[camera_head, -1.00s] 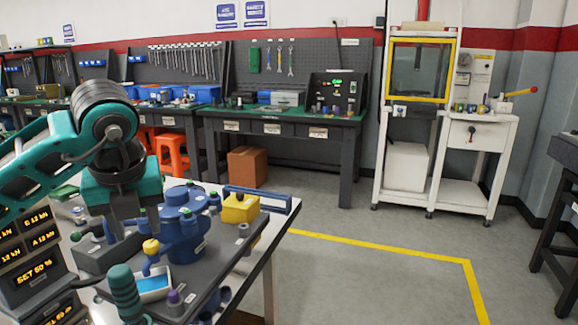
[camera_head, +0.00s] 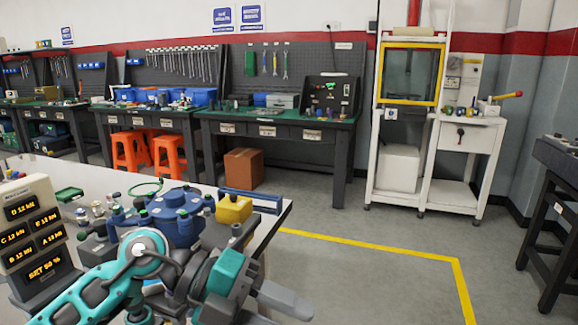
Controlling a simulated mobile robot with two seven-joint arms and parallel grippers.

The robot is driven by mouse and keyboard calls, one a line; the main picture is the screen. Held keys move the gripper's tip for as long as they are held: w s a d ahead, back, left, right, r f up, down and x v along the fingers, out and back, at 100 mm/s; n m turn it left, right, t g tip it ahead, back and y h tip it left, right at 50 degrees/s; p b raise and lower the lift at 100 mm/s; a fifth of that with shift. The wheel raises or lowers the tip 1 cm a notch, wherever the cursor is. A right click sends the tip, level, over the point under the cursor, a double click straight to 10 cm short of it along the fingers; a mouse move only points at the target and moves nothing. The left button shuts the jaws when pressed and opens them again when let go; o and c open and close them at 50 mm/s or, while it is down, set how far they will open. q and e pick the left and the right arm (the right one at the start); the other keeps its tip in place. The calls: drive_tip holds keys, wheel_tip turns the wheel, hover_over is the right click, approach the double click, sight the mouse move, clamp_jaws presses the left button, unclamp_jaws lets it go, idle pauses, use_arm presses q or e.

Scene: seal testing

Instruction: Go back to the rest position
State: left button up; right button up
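My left arm comes in from the lower left, in front of the near table. My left gripper (camera_head: 285,300) is at the bottom middle, pointing right past the table's edge. One grey finger shows clearly, and I cannot tell how far the fingers are apart. The blue flanged device (camera_head: 173,215) stands on the table behind the arm, with a yellow block (camera_head: 234,209) to its right. The arm hides much of the grey tray in front of them. My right gripper is not in view.
A display unit (camera_head: 33,235) with orange readouts stands at the left. The near table (camera_head: 120,179) ends at the middle of the picture. Open floor (camera_head: 350,280) with a yellow line lies to its right. Workbenches (camera_head: 270,122) and a white cabinet frame (camera_head: 400,160) stand along the back wall.

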use_arm(q)
wheel_tip(320, 180, up, 5)
drive_tip(key=w+n+t+h+p, duration=0.1)
drive_tip(key=n+t+h+p, duration=0.1)
drive_tip(key=n+t+h, duration=0.45)
drive_tip(key=w+a+f+n+t+p, duration=0.1)
drive_tip(key=w+a+f+n+t, duration=0.15)
drive_tip(key=n+t, duration=0.7)
drive_tip(key=a+f+n+t+y+p, duration=0.2)
drive_tip(key=a+f+n+t+y, duration=0.1)
drive_tip(key=a+f+n+y, duration=0.85)
drive_tip(key=s+a+f+n+g+y, duration=0.1)
drive_tip(key=s+f+n+g+y, duration=0.2)
drive_tip(key=s+f, duration=0.2)
drive_tip(key=s+a+f+n+g+y+p, duration=0.1)
drive_tip(key=s+a+f+n+g+y, duration=0.1)
drive_tip(key=s+f, duration=0.4)
wheel_tip(320, 180, down, 4)
drive_tip(key=shift+r+n+g+y, duration=0.2)
drive_tip(key=shift+n+g+y, duration=0.2)
drive_tip(key=shift+n+y, duration=0.2)
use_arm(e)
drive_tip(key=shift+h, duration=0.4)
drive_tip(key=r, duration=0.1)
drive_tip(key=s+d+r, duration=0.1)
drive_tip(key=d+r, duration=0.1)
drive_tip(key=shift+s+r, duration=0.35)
